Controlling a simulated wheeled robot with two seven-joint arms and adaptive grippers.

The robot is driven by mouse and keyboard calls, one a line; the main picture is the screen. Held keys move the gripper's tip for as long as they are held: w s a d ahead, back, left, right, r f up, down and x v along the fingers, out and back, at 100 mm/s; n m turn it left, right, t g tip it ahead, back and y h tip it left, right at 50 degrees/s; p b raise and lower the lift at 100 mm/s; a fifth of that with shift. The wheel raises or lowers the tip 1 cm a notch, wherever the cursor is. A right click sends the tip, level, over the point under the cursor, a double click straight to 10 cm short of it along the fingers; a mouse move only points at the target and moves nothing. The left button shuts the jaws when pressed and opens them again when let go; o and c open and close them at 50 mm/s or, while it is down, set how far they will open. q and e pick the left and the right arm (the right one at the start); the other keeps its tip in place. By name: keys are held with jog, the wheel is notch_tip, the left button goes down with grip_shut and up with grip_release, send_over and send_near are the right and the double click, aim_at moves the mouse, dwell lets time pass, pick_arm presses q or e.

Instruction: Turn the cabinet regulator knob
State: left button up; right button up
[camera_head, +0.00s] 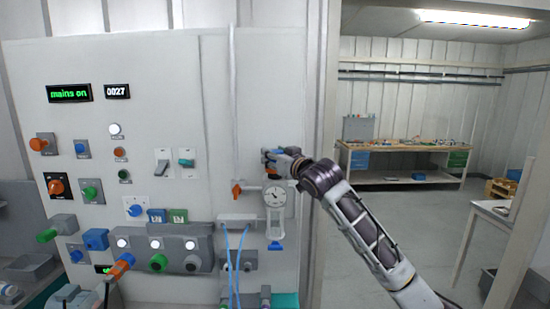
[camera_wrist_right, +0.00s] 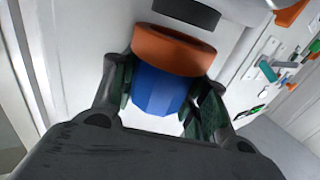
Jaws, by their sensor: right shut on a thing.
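The regulator knob (camera_wrist_right: 157,90) is blue and faceted, with an orange ring (camera_wrist_right: 172,50) around its far end. In the right wrist view it sits between the two fingers of my right gripper (camera_wrist_right: 160,100), which is shut on it. In the head view my right gripper (camera_head: 277,160) is at the cabinet's right part, just above a round white gauge (camera_head: 275,195), and mostly hides the knob. A clear bowl with a blue bottom (camera_head: 275,245) hangs below the gauge.
The cabinet panel (camera_head: 210,110) carries several other knobs, switches and buttons to the left. An orange handle (camera_head: 237,190) is close left of the gauge, and blue hoses (camera_head: 240,265) hang below. A doorway opens at the right onto a room with a workbench (camera_head: 400,150).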

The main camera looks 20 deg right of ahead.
jog(key=shift+m+h+b, duration=0.3)
jog(key=shift+m+h, duration=0.6)
jog(key=shift+h, duration=0.5)
jog(key=shift+m+h, duration=0.9)
jog(key=shift+h, duration=0.5)
jog(key=shift+m+g+h+b, duration=0.25)
jog(key=shift+m+h+b, duration=0.2)
jog(key=shift+m+h, duration=0.6)
jog(key=shift+m+g+h+b, duration=0.25)
jog(key=shift+m+h+b, duration=0.25)
jog(key=shift+h, duration=0.95)
jog(key=shift+m+h, duration=0.35)
jog(key=shift+h, duration=0.05)
jog(key=o, duration=0.8)
jog(key=shift+c, duration=0.2)
jog(key=shift+s, duration=0.1)
jog(key=v, duration=1.1)
jog(key=shift+s+a, duration=0.25)
jog(key=shift+s, duration=0.1)
